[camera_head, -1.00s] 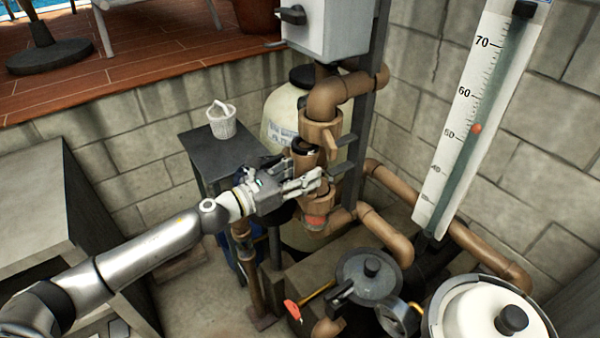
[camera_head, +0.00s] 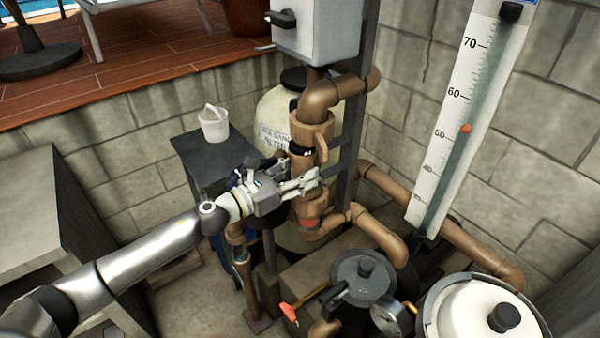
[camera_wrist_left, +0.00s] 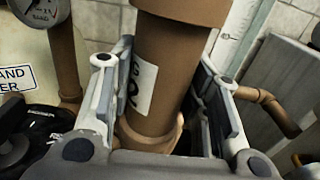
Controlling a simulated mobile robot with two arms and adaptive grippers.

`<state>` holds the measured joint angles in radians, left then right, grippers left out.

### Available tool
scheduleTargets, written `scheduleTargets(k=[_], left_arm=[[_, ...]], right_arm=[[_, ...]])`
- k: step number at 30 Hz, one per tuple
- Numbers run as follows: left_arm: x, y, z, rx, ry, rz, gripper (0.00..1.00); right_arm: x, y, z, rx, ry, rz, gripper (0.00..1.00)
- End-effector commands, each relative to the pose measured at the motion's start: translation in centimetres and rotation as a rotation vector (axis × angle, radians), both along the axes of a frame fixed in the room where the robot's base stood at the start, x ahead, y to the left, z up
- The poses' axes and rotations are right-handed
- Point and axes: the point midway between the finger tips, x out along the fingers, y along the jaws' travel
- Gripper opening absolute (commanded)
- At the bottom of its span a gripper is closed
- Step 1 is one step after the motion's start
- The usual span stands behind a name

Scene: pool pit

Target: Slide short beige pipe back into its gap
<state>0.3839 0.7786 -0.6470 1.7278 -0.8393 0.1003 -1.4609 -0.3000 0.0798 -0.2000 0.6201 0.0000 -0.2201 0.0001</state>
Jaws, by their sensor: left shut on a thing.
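The short beige pipe (camera_head: 302,165) stands nearly upright in the pipe column, between the upper brown fitting (camera_head: 312,132) and the lower brown fitting (camera_head: 313,210). A dark band shows at its top, under the upper fitting; I cannot tell how well the ends line up. My left gripper (camera_head: 306,182) is shut on this pipe from the left. In the left wrist view the pipe (camera_wrist_left: 165,65), with a white label, runs between the two fingers (camera_wrist_left: 165,98), slightly tilted in the picture. A brown collar shows around its lower end. My right gripper is not in view.
A grey post (camera_head: 352,140) stands close behind the column. A cream tank (camera_head: 275,118) is behind, and a dark table (camera_head: 205,155) with a white basket (camera_head: 214,123) is at left. A pump lid (camera_head: 363,277) and gauge (camera_head: 391,318) are in front. A grey box (camera_head: 318,30) hangs above.

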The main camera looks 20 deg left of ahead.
Motion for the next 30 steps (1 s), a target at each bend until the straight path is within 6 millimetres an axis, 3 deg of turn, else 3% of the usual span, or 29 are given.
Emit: scheduleTargets(k=[30], left_arm=[[1.1,-0.8,0.2,-0.003,-0.002,0.001,0.19]], right_arm=[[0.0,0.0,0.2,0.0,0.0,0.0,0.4]])
